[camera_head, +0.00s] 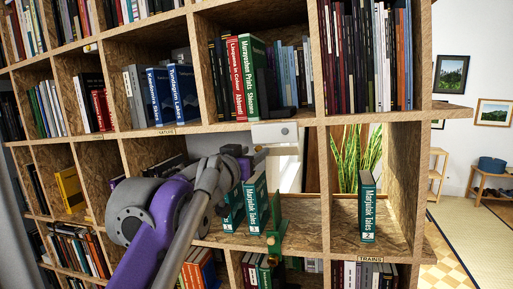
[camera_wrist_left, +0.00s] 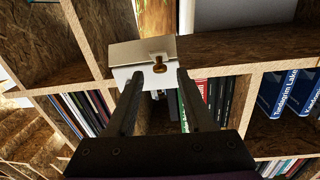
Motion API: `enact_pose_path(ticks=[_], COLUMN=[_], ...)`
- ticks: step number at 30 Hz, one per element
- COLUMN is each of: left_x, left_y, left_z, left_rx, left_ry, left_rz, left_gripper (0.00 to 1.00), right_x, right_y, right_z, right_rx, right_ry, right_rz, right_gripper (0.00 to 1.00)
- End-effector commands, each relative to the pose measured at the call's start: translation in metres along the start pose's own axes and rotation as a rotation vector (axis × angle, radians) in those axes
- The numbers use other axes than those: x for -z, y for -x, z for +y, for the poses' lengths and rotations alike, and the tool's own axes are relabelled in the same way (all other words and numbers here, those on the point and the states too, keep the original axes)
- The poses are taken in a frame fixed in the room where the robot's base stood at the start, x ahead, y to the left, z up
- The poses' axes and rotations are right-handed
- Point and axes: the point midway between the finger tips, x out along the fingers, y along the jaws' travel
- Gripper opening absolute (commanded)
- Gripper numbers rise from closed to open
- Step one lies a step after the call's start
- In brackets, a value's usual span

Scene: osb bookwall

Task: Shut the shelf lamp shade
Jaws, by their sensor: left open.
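The shelf lamp (camera_head: 275,134) shows as a white box under the shelf board, above the open middle bay. In the left wrist view its pale shade (camera_wrist_left: 130,78) has a small brass knob (camera_wrist_left: 158,67). My left gripper (camera_head: 259,153) reaches in from the left, just below and left of the lamp. In the left wrist view the gripper (camera_wrist_left: 160,76) is open, with its fingertips on either side of the knob. I cannot tell whether they touch it. The shade's far side is hidden. My right gripper is not in view.
Green Marjulak Tales books (camera_head: 256,205) stand below my left wrist, beside a green bookend (camera_head: 278,238). Another volume (camera_head: 367,210) stands in the bay to the right, in front of a plant (camera_head: 357,160). Wooden uprights and boards (camera_head: 325,180) bound the bays closely.

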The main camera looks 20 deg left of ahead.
Motion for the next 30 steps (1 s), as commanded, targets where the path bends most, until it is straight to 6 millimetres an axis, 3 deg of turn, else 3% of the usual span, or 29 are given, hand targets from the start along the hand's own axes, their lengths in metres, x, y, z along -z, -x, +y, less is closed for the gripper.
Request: enact_pose_path(ticks=[6, 16, 25, 30], left_x=[0.001, 0.0, 0.0, 0.0], left_y=[-0.022, -0.025, -0.025, -0.025], left_z=[0.0, 0.0, 0.0, 0.0], left_rx=[-0.001, 0.0, -0.001, -0.001], left_ry=[0.0, 0.0, 0.0, 0.0], left_rz=[0.001, 0.0, 0.0, 0.0], left_gripper=[0.53, 0.53, 0.0, 0.0], right_x=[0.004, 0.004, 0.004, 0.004], right_y=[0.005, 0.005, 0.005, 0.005], right_z=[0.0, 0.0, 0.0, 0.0], right_rx=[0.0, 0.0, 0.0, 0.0], right_ry=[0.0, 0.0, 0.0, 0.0], right_rz=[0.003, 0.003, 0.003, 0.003], right_gripper=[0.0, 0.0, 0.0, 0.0])
